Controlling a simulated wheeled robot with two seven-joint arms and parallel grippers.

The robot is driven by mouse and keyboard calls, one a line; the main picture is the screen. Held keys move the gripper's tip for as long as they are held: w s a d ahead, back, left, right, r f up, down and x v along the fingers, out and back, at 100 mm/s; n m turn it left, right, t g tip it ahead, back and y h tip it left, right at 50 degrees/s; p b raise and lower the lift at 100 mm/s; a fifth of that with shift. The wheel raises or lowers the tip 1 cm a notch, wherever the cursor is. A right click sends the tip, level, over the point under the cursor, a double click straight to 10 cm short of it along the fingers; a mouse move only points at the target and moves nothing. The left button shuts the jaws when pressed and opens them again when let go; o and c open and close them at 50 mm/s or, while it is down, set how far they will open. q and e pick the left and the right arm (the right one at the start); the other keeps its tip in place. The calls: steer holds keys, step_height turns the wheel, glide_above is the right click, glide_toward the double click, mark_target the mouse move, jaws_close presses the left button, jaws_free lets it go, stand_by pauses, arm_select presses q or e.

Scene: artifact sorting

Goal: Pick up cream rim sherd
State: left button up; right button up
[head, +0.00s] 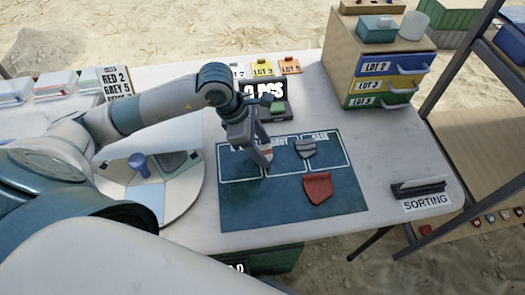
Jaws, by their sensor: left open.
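A teal sorting mat (245,208) with outlined boxes lies on the white table; BODY and BASE can be read, and my gripper covers most of the left label. My left gripper (260,160) is open over the line between the left and middle boxes, pointing down. A small pale pinkish piece (267,152) shows beside its fingers, mostly hidden; I cannot tell for sure that it is the cream rim sherd. A grey sherd (305,149) lies near the line between BODY and BASE. A large red sherd (318,188) lies below the boxes. My right gripper is not in view.
A small scale with a dark display (270,88) and lot cards stand behind the mat. A drawer cabinet (345,60) stands at the back right. A SORTING sign (427,201) is at the right. The table between mat and sign is clear.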

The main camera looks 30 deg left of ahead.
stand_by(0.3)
arm_select(q)
steer(key=c, duration=0.7)
steer(key=shift+r, duration=0.1)
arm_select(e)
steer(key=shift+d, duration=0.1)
arm_select(q)
steer(key=shift+r, duration=0.45)
step_height(320, 180, up, 3)
steer(key=shift+d+r+b, duration=0.1)
steer(key=shift+r+b, duration=0.05)
steer(key=shift+b, duration=0.25)
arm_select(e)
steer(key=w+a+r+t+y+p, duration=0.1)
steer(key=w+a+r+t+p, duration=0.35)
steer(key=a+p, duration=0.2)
arm_select(q)
steer(key=s+d+r+p, duration=0.3)
steer(key=s+d+r, duration=0.3)
steer(key=s+d, duration=0.1)
steer(key=shift+s+d+r+p, duration=0.2)
steer(key=shift+d+r+p, duration=0.15)
steer(key=shift+d, duration=0.55)
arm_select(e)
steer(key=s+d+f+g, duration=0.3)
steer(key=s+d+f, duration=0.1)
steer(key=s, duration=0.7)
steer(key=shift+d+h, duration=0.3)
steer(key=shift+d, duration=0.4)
